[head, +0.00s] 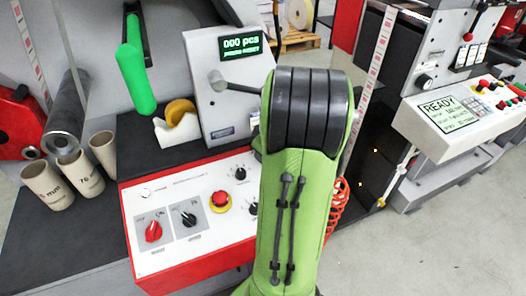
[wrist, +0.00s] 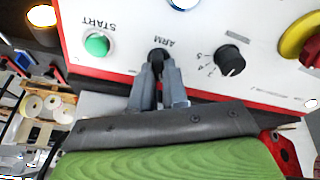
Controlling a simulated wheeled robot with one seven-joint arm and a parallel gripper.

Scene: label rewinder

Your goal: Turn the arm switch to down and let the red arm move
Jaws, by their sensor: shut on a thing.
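The arm switch (wrist: 157,54) is a small black knob under the upside-down label ARM in the wrist view. My gripper (wrist: 159,66) has its two grey fingertips closed about this knob, which they partly cover. Which way the switch points cannot be told. In the head view my green arm hides the gripper and the switch. A red part (head: 14,122) with a round hole stands at the far left of the head view; I cannot tell for sure that it is the red arm.
A green START button (wrist: 97,44) and a black dial (wrist: 230,60) flank the switch. The white panel (head: 160,262) also carries a red-and-yellow stop button (head: 220,201). Cardboard cores (head: 47,187) stand left of the panel. A display box (head: 232,95) rises behind it.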

